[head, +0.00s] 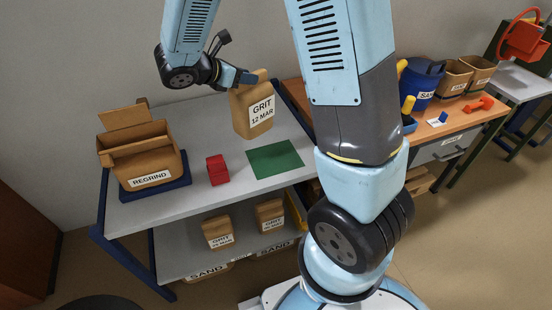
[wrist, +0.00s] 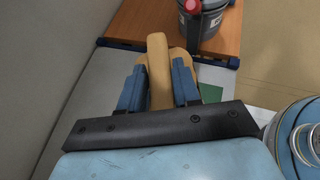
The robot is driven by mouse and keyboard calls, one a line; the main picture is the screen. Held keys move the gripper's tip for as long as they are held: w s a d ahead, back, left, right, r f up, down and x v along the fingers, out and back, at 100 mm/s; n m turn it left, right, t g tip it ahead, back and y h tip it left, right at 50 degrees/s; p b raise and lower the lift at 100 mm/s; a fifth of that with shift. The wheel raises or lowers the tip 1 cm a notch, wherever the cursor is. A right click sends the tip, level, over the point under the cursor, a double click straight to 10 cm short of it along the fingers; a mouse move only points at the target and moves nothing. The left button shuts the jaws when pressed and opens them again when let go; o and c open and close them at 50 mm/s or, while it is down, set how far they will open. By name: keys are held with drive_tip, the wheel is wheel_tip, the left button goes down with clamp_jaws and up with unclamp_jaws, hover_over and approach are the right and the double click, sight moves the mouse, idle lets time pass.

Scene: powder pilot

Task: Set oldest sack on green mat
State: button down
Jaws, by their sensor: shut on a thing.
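My gripper (head: 243,78) is shut on the top of a brown paper sack (head: 250,112) labelled GRIT 12 MAR. The sack hangs upright above the grey bench, behind and a little left of the green mat (head: 275,159). In the wrist view the sack's folded top (wrist: 158,72) sits between the two blue fingers (wrist: 158,85). A corner of the green mat (wrist: 210,92) shows there too. Two more GRIT sacks stand on the shelf below, a left one (head: 218,232) and a right one (head: 270,215); their dates are too small to read surely.
A REGRIND box (head: 150,165) with open flaps stands on a blue base at the bench's left. A red block (head: 217,170) stands left of the mat. The wooden bench at right holds a blue SAND bucket (head: 424,82) and brown containers (head: 455,78).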

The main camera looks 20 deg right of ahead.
drive_tip(key=s+a+r+m+g+h, duration=0.1)
drive_tip(key=s+a+m+g, duration=0.1)
drive_tip(key=s, duration=0.6)
drive_tip(key=s+a+r+m+g, duration=0.1)
drive_tip(key=s+a+m+g, duration=0.15)
drive_tip(key=s, duration=0.45)
drive_tip(key=w+d+f, duration=0.9)
drive_tip(key=f, duration=0.4)
drive_tip(key=shift+w+d+f, duration=0.15)
drive_tip(key=shift+w+d, duration=0.15)
drive_tip(key=shift+w, duration=0.1)
drive_tip(key=c, duration=0.8)
unclamp_jaws()
drive_tip(key=shift+a, duration=0.1)
